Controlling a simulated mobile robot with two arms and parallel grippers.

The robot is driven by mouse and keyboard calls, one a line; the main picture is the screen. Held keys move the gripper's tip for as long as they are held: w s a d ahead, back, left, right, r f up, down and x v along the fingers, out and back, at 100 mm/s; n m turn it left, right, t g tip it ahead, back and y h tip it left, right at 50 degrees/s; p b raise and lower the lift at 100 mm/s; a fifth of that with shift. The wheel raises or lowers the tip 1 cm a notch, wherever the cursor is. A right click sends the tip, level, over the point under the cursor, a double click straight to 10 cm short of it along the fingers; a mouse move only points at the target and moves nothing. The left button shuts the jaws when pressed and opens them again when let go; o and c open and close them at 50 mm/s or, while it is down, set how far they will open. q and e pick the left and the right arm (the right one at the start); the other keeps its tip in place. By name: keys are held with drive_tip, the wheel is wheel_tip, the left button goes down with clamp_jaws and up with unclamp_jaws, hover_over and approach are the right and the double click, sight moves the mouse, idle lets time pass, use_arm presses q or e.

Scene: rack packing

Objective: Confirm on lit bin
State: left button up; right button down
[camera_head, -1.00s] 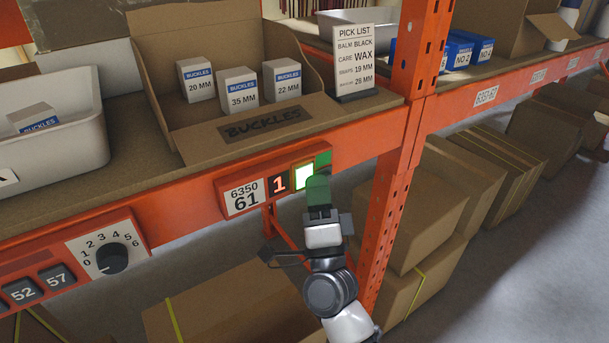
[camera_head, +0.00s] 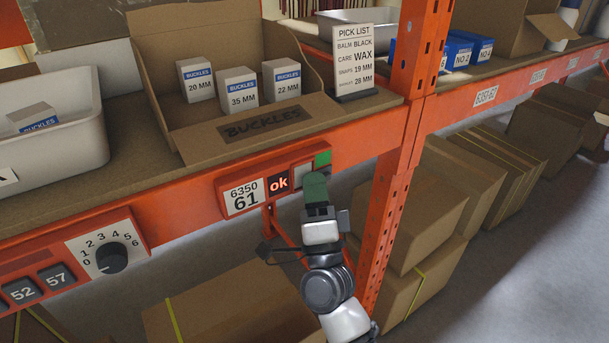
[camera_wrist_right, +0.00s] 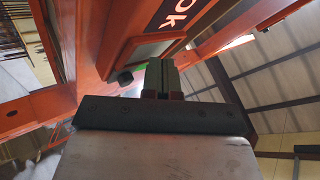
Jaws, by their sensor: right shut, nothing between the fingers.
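The bin module labelled 6350 61 (camera_head: 243,196) sits on the orange shelf beam. Its small display (camera_head: 279,183) reads "ok" in red; in the right wrist view the display (camera_wrist_right: 172,12) also shows letters. The square button (camera_head: 302,175) beside it is unlit and grey; in the wrist view it appears as a pale plate (camera_wrist_right: 150,50). My right gripper (camera_head: 315,184) is shut and empty, its green fingertips just below and in front of the button. I cannot tell whether they touch it. My left gripper is not in view.
Above the module stands an open cardboard bin marked BUCKLES (camera_head: 265,125) with three small boxes. A pick list sign (camera_head: 353,60) stands beside it. A rotary dial (camera_head: 112,257) is on the beam at left. An orange upright (camera_head: 400,150) rises just right of my gripper.

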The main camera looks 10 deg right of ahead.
idle(0.4)
drive_tip(key=shift+s+d, duration=0.25)
drive_tip(key=shift+s, duration=0.5)
drive_tip(key=shift+s+d+p, duration=0.15)
drive_tip(key=shift+s+d, duration=0.15)
drive_tip(key=shift+s, duration=0.5)
drive_tip(key=shift+s+d+p, duration=0.2)
drive_tip(key=shift+s+d, duration=0.05)
drive_tip(key=shift+s, duration=0.5)
drive_tip(key=shift+s+d+p, duration=0.15)
drive_tip(key=shift+s+d, duration=0.15)
drive_tip(key=shift+s, duration=0.5)
